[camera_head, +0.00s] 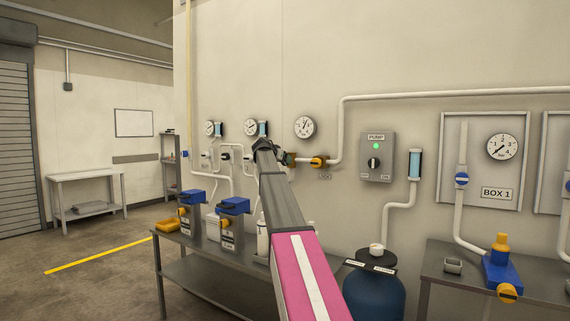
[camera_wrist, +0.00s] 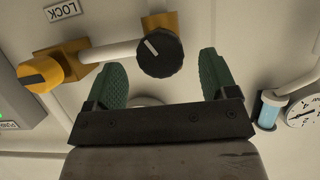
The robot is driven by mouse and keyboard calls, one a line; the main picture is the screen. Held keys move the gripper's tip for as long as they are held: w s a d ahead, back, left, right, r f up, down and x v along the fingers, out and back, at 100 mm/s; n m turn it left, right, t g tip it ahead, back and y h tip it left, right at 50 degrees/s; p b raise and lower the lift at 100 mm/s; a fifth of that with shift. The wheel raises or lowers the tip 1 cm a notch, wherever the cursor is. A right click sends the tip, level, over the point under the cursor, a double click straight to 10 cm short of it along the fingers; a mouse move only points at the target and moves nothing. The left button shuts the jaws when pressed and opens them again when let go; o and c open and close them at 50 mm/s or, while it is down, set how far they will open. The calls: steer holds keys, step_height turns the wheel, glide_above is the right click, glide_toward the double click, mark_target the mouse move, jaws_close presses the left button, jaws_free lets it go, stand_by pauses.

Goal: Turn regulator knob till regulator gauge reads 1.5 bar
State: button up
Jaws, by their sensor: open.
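The regulator knob (camera_wrist: 160,52) is black with a white pointer line, on a yellow fitting of a white pipe. My gripper (camera_wrist: 163,64) is open, its green fingers on either side of the knob with gaps to both. In the head view my gripper (camera_head: 268,148) is at the wall and mostly hides the knob. A round white gauge (camera_head: 305,127), seemingly the regulator gauge, is above the pipe; its needle points up and right, but its scale is too small to read. A white rim between the fingers in the wrist view may be this gauge.
A yellow valve (camera_head: 319,162) with a LOCK label (camera_wrist: 63,10) is beside the knob. A pump box (camera_head: 377,157) with a green light is to the right. Two more gauges (camera_head: 251,127) (camera_head: 210,128) are left. A bench with blue pumps (camera_head: 235,206) and a blue tank (camera_head: 374,295) stand below.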

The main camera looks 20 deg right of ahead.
steer(key=shift+x, duration=1.95)
steer(key=c, duration=0.9)
steer(key=shift+n, duration=0.3)
steer(key=shift+n+g+h, duration=0.6)
steer(key=shift+n+g, duration=0.1)
steer(key=shift+n, duration=0.3)
steer(key=n+g+h, duration=0.1)
steer(key=n, duration=0.2)
steer(key=shift+g+h, duration=0.3)
steer(key=n+h, duration=0.1)
steer(key=n, duration=0.2)
steer(key=shift+s+h, duration=0.1)
steer(key=shift+h, duration=0.2)
steer(key=shift+n+g+h, duration=0.3)
steer(key=shift+n+h, duration=0.4)
steer(key=shift+n, duration=0.7)
